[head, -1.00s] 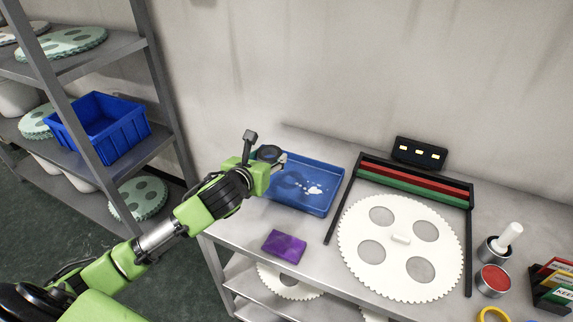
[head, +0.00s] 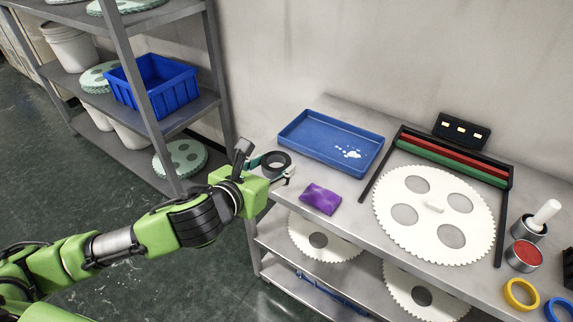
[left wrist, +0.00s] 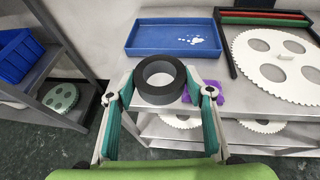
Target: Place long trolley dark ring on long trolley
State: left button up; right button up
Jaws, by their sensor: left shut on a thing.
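The dark ring (head: 277,172) is a thick black ring in my left gripper (head: 267,164). In the left wrist view the ring (left wrist: 160,98) sits between the two teal fingers of the gripper (left wrist: 160,86), with its hole facing up. The ring is held near the left end of a steel table (head: 345,200), in front of the blue tray and left of the purple block. I cannot tell its exact height. I see nothing that I can surely call the long trolley. My right gripper is in neither view.
The blue tray (head: 315,151) with white specks and the purple block (head: 320,199) lie on the table. A large white toothed disc (head: 390,188) lies further right. A grey shelf rack (head: 190,108) with a blue crate (head: 160,98) stands left. Open floor lies between rack and table.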

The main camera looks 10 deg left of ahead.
pick_arm(q)
jog(key=w+a+f, duration=0.2)
jog(key=w+f, duration=0.2)
jog(key=w, duration=0.4)
send_over(273, 166)
jog(key=s+d, duration=0.1)
jog(key=s, duration=0.2)
notch_tip(273, 166, down, 5)
jog(key=shift+r, duration=0.2)
jog(key=shift+w+f, duration=0.2)
jog(key=shift+f, duration=0.05)
jog(key=shift+w+a+f, duration=0.1)
jog(key=shift+f, duration=0.8)
jog(key=shift+w+a+f, duration=0.1)
jog(key=shift+f, duration=0.75)
jog(key=shift+f, duration=0.15)
jog(key=o, duration=1.2)
jog(key=shift+o, duration=0.2)
